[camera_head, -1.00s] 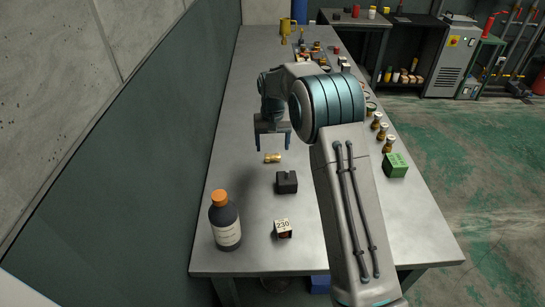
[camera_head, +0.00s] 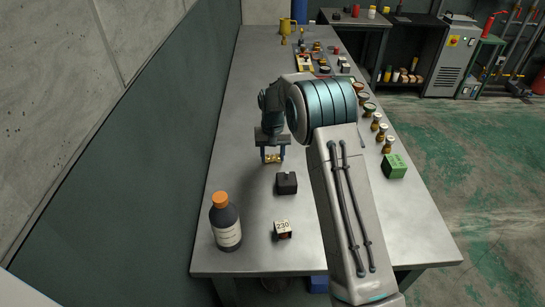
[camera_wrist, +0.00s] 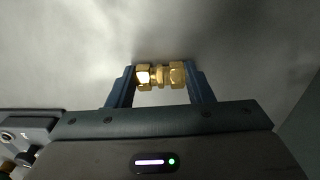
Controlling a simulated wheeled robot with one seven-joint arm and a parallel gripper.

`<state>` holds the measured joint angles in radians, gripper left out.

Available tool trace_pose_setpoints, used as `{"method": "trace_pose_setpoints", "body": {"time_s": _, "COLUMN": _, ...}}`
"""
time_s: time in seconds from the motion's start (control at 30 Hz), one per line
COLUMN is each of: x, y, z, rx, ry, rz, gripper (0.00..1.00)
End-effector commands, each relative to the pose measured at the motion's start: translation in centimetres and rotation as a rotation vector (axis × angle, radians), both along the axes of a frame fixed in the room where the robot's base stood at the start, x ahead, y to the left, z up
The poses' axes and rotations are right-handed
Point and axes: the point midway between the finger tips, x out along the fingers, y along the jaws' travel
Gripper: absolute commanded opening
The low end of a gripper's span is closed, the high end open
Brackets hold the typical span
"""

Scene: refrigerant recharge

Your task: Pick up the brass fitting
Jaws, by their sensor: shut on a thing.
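The brass fitting (camera_head: 272,158) is a small gold-coloured piece with hex nuts at its ends. In the head view it is between the fingers of my gripper (camera_head: 272,157), low over the metal table (camera_head: 240,178). In the wrist view the fitting (camera_wrist: 161,75) lies crosswise between the two blue fingertips of my gripper (camera_wrist: 161,80), which touch its two ends. My gripper is shut on it. I cannot tell whether the fitting still touches the tabletop.
A black block (camera_head: 287,184) stands just in front of my gripper. Nearer are a box marked 230 (camera_head: 283,230) and a dark bottle with an orange cap (camera_head: 225,222). A green box (camera_head: 394,166) and several small jars line the right edge. A wall bounds the left.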

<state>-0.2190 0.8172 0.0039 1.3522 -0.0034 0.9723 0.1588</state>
Motion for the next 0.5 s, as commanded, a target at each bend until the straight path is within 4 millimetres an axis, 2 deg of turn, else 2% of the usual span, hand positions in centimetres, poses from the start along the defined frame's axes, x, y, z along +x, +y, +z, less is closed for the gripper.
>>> {"method": "trace_pose_setpoints", "body": {"time_s": 0.23, "x": 0.1, "y": 0.0, "z": 1.2, "rx": 0.0, "ry": -0.003, "rz": 0.0, "gripper": 0.23}}
{"method": "trace_pose_setpoints", "body": {"time_s": 0.4, "x": 0.1, "y": 0.0, "z": 4.2, "rx": 0.001, "ry": -0.007, "rz": 0.0, "gripper": 0.23}}
{"method": "trace_pose_setpoints", "body": {"time_s": 0.5, "x": 1.5, "y": 0.4, "z": 4.7, "rx": 0.0, "ry": -0.003, "rz": 0.0, "gripper": 0.23}}
